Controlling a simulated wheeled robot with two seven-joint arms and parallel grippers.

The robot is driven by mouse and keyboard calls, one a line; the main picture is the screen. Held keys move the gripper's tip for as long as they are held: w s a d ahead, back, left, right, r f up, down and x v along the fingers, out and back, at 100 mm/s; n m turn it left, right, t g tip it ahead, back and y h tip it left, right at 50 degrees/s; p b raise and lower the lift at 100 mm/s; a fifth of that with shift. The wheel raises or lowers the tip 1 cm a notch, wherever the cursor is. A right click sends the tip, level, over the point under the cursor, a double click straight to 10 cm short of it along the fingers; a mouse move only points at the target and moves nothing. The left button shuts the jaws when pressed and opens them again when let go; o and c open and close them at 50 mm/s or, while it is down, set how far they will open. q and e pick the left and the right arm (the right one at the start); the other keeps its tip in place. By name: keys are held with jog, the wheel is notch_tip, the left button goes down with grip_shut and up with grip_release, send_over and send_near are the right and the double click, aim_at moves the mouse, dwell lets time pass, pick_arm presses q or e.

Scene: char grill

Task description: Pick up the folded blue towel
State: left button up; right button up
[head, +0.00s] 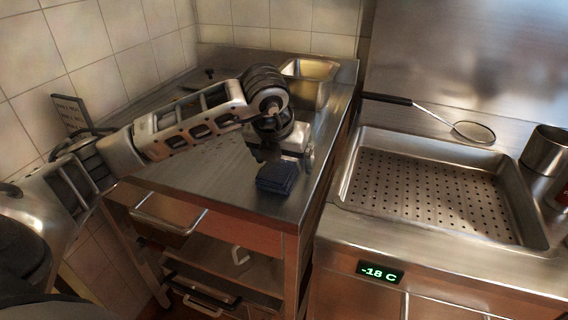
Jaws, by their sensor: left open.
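The folded blue towel (276,179) is a small dark blue block lying on the steel counter (205,181), near its front edge. My left arm reaches in from the left, and my left gripper (280,160) points down just behind and above the towel. The gripper is open. Its fingertips are partly hidden, so I cannot tell whether they touch the towel. My right gripper is not in view.

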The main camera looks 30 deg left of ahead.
aim_at(284, 161)
pick_arm(q)
jog(key=c, duration=1.1)
jog(key=shift+r, duration=0.15)
jog(key=shift+r, duration=0.25)
notch_tip(284, 161, up, 3)
jog(key=shift+f+b, duration=0.2)
jog(key=shift+b, duration=0.2)
jog(key=s+r, duration=0.1)
jog(key=r, duration=0.1)
jog(key=s+r, duration=0.2)
jog(key=s+d+r, duration=0.1)
jog(key=s+r, duration=0.2)
jog(key=s, duration=0.2)
jog(key=s+d+r, duration=0.1)
jog(key=s, duration=0.2)
jog(key=s+r, duration=0.1)
jog(key=s, duration=0.2)
jog(key=shift+d+r, duration=0.35)
